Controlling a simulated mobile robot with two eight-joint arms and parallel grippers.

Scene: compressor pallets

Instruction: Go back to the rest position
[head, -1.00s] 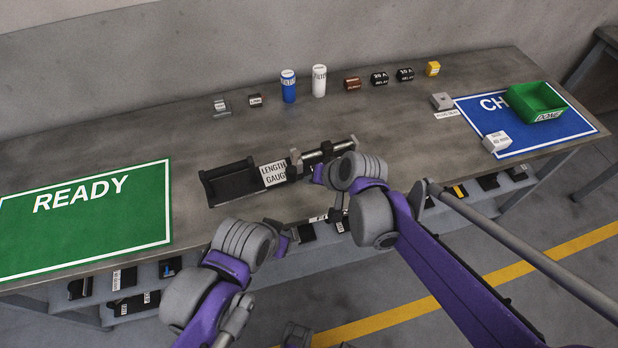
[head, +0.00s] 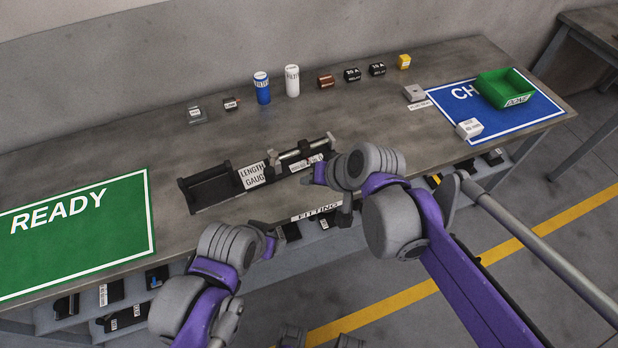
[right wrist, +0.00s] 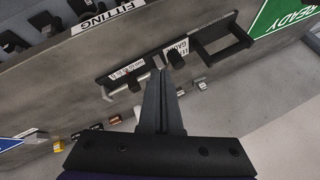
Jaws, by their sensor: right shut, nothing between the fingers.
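My right gripper (head: 310,177) hangs just in front of the right part of the length gauge (head: 212,195), apart from it as far as I can tell. In the right wrist view its two fingers (right wrist: 161,98) are together with nothing between them, and the gauge (right wrist: 215,50) shows behind their tips. My left gripper (head: 267,243) is over the front edge of the bench, partly hidden by its own wrist; its fingers do not show clearly.
The bench (head: 130,145) carries a green READY mat (head: 90,245), a blue mat (head: 530,125) with a green bin (head: 510,88), and a back row including a blue can (head: 262,90) and a white can (head: 292,82). A FITTING label (head: 316,211) marks the front edge.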

